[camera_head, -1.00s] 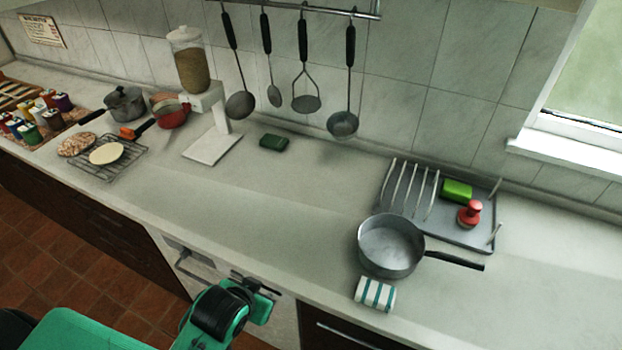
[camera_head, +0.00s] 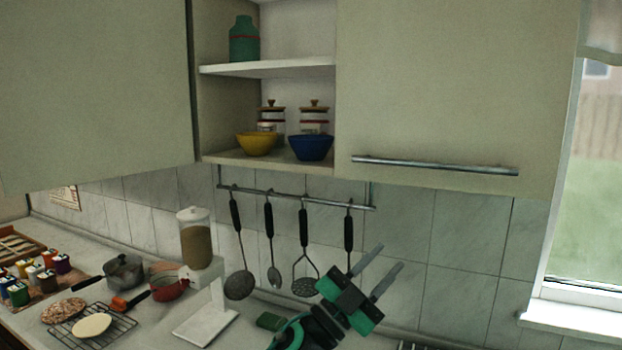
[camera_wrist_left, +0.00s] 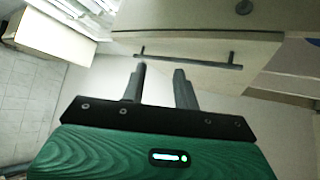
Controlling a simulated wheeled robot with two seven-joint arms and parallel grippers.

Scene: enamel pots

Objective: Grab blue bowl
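The blue bowl (camera_head: 311,149) stands on the lower shelf (camera_head: 222,158) of the open wall cabinet, at its right end. My left gripper (camera_head: 389,257) is green and black. It is in front of the tiled wall, below and right of the bowl and apart from it. Its two grey fingers are spread with nothing between them. In the left wrist view the open fingers (camera_wrist_left: 160,70) point toward pale cabinet fronts with a bar handle. My right gripper is not in view.
A yellow bowl (camera_head: 257,144) stands left of the blue one, with glass jars (camera_head: 315,119) behind. A closed cabinet door (camera_head: 450,90) borders the opening on the right. Utensils hang from a rail (camera_head: 290,199) below. A dispenser (camera_head: 195,240) stands on the counter.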

